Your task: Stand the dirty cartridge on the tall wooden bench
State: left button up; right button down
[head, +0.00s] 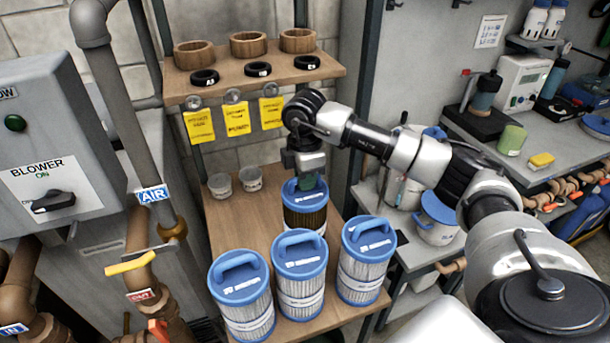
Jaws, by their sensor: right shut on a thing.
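The dirty cartridge (305,219) has a blue top and dark brown pleats. It is upright at the back of the wooden bench (232,222), behind several white-pleated things' blue lids. My right gripper (308,181) points down from above and is shut on its blue top. I cannot tell whether the cartridge's base touches the bench, because a clean cartridge (300,278) in front hides it. Two more clean cartridges, one at left (243,300) and one at right (363,268), stand upright at the bench's front. My left gripper is out of view.
Two small cups (220,186) sit at the back left of the bench. A wooden shelf (215,92) above holds rings and yellow tags. A blower box (60,150) and pipes are at left. A grey side table (425,255) with a blue-lidded tub (437,220) is at right.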

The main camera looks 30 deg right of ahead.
jog(key=c, duration=1.1)
grip_release()
jog(key=shift+f, duration=0.1)
notch_tip(320, 180, up, 11)
jog(key=b, duration=0.2)
jog(key=shift+f+b, duration=0.15)
jog(key=shift+b, duration=0.15)
jog(key=shift+r, duration=0.8)
